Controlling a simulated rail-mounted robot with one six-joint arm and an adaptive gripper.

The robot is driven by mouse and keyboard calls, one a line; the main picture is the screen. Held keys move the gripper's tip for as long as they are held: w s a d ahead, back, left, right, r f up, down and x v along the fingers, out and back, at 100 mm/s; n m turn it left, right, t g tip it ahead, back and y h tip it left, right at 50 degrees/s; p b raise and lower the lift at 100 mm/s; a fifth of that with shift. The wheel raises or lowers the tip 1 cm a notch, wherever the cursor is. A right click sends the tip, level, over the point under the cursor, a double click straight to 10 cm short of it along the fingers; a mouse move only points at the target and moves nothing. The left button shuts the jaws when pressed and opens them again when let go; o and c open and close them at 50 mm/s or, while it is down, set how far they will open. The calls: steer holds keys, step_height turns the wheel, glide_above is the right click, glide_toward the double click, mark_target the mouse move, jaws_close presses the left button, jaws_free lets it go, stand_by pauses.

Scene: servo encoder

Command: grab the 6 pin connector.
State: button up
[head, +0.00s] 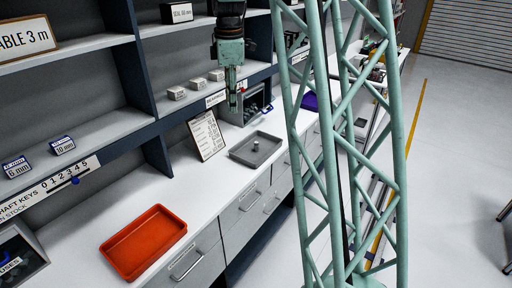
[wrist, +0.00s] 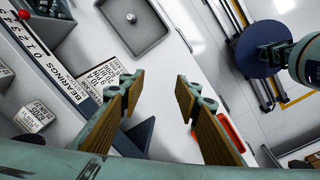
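I cannot make out a 6 pin connector in either view. My gripper (head: 233,98) hangs above the back of the white counter, in front of the shelves and near a dark open bin (head: 252,108). In the wrist view its two brown-padded fingers (wrist: 160,88) are wide apart, with only bare white surface showing between them. The bin holds dark things too small to tell apart. A grey tray (head: 243,157) lies on the counter below and right of my gripper, with one small pale piece (head: 255,145) in it. The tray also shows at the top of the wrist view (wrist: 150,45).
A printed sheet on a stand (head: 206,136) stands left of the grey tray. An orange-red tray (head: 143,240) lies at the front left. Small labelled boxes (head: 176,93) sit on the shelf. The counter between the trays is clear.

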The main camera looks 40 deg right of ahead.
steer(key=w+d+f+n+p, duration=0.1)
steer(key=w+d+f+n, duration=0.1)
steer(key=w+d+f, duration=0.5)
steer(key=n+g+p, duration=0.1)
steer(key=n, duration=0.2)
glide_above(256, 142)
step_height(256, 142, down, 10)
steer(key=shift+a+f, duration=0.1)
steer(key=shift+f, duration=0.15)
steer(key=shift+f, duration=4.2)
steer(key=shift+s+f, duration=0.1)
steer(key=shift+f, duration=0.05)
steer(key=shift+f, duration=2.4)
steer(key=c, duration=1)
